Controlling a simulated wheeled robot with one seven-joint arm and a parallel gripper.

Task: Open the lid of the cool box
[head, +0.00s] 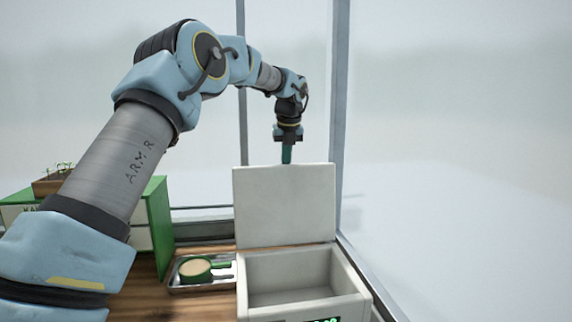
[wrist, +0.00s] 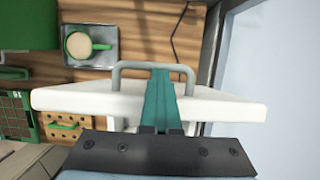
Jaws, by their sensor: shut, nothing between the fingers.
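The cool box (head: 352,287) is a white box at the front right in the head view, with its empty-looking inside showing. Its white lid (head: 284,205) stands upright at the back of the box, open. In the wrist view the lid (wrist: 75,103) shows nearly edge-on, with a grey bar handle (wrist: 118,78). My gripper (head: 287,158) is at the lid's top edge, pointing down, its tips partly hidden behind the lid. In the wrist view its teal fingers (wrist: 162,75) are together and cover the handle's middle; I cannot tell whether they touch it.
A metal tray (head: 175,284) with a green cup (head: 196,270) lies on the wooden bench left of the box. A green cabinet (head: 158,225) with a wooden seedling box (head: 45,186) stands further left. Window posts (head: 339,120) rise close behind and right of the box.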

